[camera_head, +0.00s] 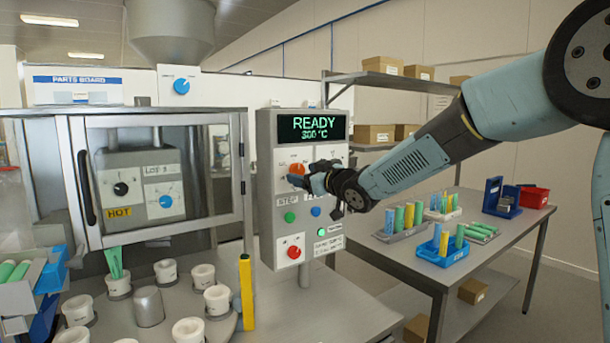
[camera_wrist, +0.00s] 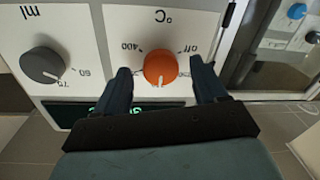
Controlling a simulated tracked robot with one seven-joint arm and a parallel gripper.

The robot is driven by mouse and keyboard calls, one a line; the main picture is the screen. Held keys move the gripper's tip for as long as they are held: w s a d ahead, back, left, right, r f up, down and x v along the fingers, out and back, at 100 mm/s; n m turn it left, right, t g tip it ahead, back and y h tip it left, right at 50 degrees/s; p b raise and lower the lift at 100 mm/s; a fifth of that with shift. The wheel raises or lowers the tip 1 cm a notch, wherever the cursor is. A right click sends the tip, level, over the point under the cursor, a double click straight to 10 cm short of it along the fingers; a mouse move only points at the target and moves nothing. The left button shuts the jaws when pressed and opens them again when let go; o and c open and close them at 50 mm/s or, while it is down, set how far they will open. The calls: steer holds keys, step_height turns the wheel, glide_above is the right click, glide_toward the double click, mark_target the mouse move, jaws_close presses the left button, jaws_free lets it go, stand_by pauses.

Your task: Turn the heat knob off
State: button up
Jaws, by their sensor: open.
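The orange heat knob (camera_wrist: 161,66) sits on a white control panel marked °C, with "off" and "400" printed beside it, upside down in the wrist view. Its white pointer mark faces the lower side of that picture, away from both labels. In the head view the knob (camera_head: 296,169) is partly hidden behind my gripper (camera_head: 315,181). In the wrist view my gripper (camera_wrist: 160,75) is open, with one finger on each side of the knob and visible gaps between. The display (camera_head: 313,127) above the knob reads READY 300 °C.
A grey ml knob (camera_wrist: 42,65) is beside the heat knob. Green (camera_head: 290,217), blue (camera_head: 315,211) and red (camera_head: 294,252) controls lie below. A glass-doored chamber (camera_head: 150,185) stands left of the panel. White cups (camera_head: 217,299) and a yellow bar (camera_head: 246,290) stand below.

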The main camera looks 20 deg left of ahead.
steer(key=shift+w+a, duration=0.4)
steer(key=shift+a, duration=0.1)
steer(key=shift+c, duration=0.3)
